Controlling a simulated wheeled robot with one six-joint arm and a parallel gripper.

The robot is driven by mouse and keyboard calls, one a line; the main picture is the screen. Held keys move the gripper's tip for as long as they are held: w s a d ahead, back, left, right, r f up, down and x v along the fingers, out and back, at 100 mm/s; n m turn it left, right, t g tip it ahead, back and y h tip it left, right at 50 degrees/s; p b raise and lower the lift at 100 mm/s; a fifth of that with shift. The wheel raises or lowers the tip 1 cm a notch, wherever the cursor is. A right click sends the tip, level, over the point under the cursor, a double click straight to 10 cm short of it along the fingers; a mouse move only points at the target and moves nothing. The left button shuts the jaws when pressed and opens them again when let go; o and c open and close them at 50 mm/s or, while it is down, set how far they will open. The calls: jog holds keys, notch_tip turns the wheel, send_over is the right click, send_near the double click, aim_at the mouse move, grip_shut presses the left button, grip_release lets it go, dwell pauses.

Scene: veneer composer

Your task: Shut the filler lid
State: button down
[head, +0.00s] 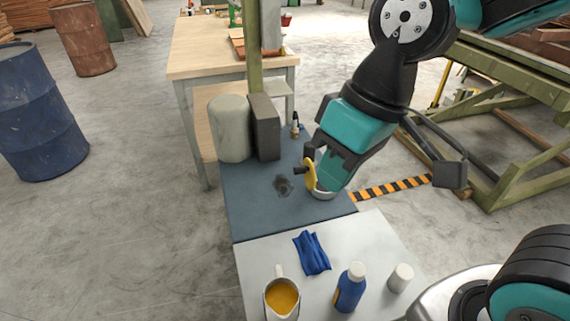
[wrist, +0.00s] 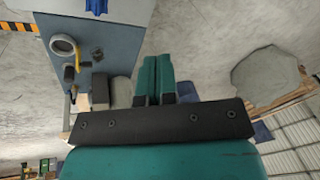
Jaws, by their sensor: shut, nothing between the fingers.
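The filler lid (head: 310,174) is a yellow disc with a dark knob, standing open and upright at the edge of the pale filler neck (head: 324,195). In the wrist view the yellow lid (wrist: 78,56) shows nearly edge-on beside the round, uncovered neck (wrist: 62,43). My gripper (head: 331,182) is shut and empty. In the head view it overlaps the neck and the lid's right side, hiding part of the neck. In the wrist view its fingertips (wrist: 157,57) are together, to the right of the neck and lid and apart from them.
The blue machine top (head: 245,208) carries a grey cylinder (head: 230,128), a dark block (head: 264,127) and a small fitting (head: 295,125). In front, a pale table (head: 258,259) holds a blue cloth (head: 311,252), a jug (head: 282,297), a blue bottle (head: 349,288) and a white cap (head: 400,277).

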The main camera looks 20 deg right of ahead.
jog(key=w+a+f+m+t+h+b, duration=0.2)
jog(key=w+f+m+h+b, duration=0.25)
jog(key=w+f, duration=0.85)
jog(key=w+a+f+m+t+h+b, duration=0.25)
jog(key=w+f+h+b, duration=0.25)
jog(key=w+f, duration=0.75)
jog(key=w+d+f, duration=0.4)
jog(key=w+d, duration=0.3)
jog(key=d, duration=0.1)
jog(key=shift+w+d+p, duration=0.15)
jog(key=shift+d+p, duration=0.25)
jog(key=shift+y, duration=0.25)
